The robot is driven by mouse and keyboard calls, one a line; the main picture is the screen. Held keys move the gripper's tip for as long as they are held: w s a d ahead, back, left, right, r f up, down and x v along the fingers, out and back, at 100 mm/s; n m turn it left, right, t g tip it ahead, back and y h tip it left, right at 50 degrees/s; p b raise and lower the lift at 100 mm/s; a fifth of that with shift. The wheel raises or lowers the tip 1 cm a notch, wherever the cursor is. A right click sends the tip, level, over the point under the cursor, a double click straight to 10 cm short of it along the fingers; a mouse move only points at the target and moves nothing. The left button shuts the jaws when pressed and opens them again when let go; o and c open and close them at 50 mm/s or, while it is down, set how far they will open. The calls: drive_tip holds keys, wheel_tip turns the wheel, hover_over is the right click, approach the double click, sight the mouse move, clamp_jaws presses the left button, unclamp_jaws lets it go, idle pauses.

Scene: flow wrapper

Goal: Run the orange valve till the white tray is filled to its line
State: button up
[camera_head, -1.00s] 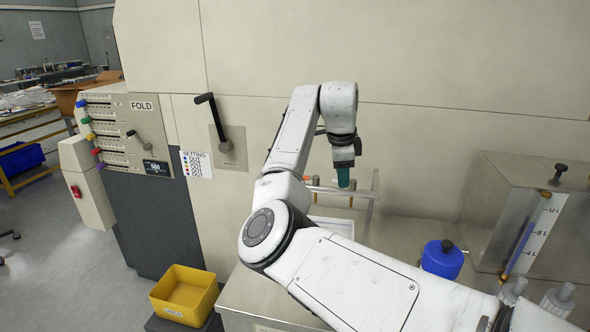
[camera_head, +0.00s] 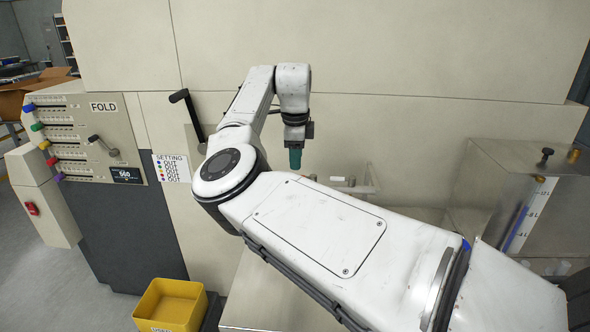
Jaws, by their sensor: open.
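My white arm runs across the middle of the view and covers much of the bench. I cannot make out the orange valve's handle. The white tray and its line are hidden behind my arm.
A yellow bin (camera_head: 170,303) is low at the left. The FOLD panel (camera_head: 90,140) with coloured knobs and a black-handled lever (camera_head: 188,112) are left of my arm. A clear-sided tank (camera_head: 520,205) with a level scale stands at the right.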

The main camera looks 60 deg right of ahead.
drive_tip(key=shift+w+d+f, duration=0.1)
drive_tip(key=shift+d+f, duration=0.05)
drive_tip(key=shift+f, duration=0.75)
drive_tip(key=shift+s+d+f, duration=0.1)
drive_tip(key=shift+d+f, duration=0.1)
drive_tip(key=shift+f, duration=0.65)
drive_tip(key=shift+w+d+f, duration=0.1)
drive_tip(key=shift+d+f, duration=0.05)
drive_tip(key=shift+f, duration=0.75)
drive_tip(key=shift+c, duration=0.2)
clamp_jaws()
